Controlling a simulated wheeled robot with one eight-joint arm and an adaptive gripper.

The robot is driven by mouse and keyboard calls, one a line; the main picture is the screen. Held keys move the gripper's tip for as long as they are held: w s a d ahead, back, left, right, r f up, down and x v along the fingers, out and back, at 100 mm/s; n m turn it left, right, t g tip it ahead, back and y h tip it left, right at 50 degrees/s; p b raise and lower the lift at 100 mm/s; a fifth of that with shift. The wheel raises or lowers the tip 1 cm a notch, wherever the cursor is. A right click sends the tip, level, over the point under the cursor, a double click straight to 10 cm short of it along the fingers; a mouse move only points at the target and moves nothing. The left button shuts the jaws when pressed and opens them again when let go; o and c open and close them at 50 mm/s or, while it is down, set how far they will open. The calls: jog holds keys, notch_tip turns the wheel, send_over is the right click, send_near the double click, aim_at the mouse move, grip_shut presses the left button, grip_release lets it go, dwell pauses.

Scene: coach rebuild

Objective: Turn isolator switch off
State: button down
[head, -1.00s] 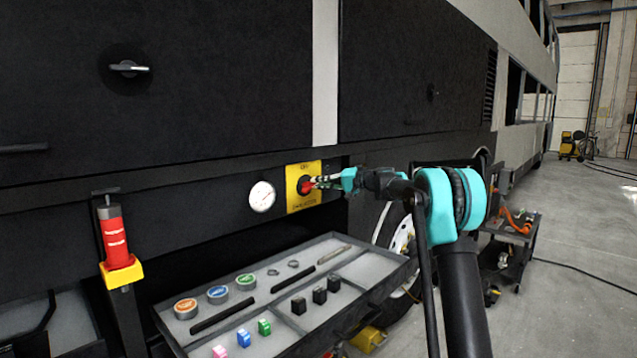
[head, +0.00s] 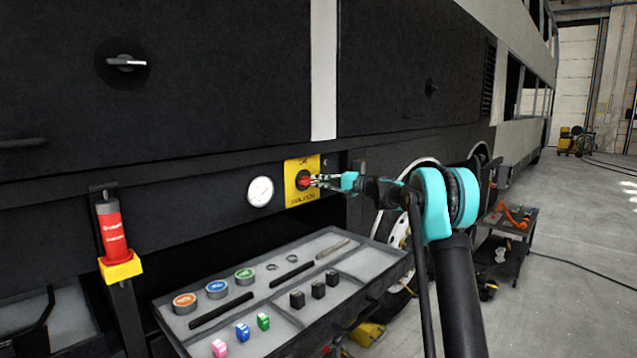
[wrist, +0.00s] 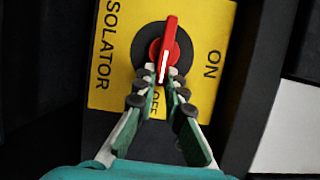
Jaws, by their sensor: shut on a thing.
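The isolator switch is a red handle (wrist: 169,40) on a dark round base, on a yellow plate (wrist: 120,45) in the wrist view. The plate reads ISOLATOR on the left, ON on the right and OFF below, partly hidden. The handle stands nearly upright in that view, its white-marked end toward OFF. My gripper (wrist: 165,76) is shut on the handle's lower end, one fingertip on each side. In the head view my gripper (head: 320,181) reaches from the right to the yellow plate (head: 293,167) on the coach's dark side.
A round white gauge (head: 260,191) sits just left of the plate. A tray (head: 375,262) with pucks and small blocks juts out below. A red cylinder (head: 112,232) in a yellow holder stands at the left. A cart (head: 508,222) stands at the right; floor beyond is open.

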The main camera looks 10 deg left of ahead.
jog(key=shift+s+a+f, duration=0.1)
jog(key=shift+s+a, duration=0.05)
jog(key=shift+a, duration=0.05)
jog(key=c, duration=1.5)
grip_release()
jog(key=shift+a, duration=0.1)
jog(key=v, duration=1.2)
jog(key=shift+o, duration=0.3)
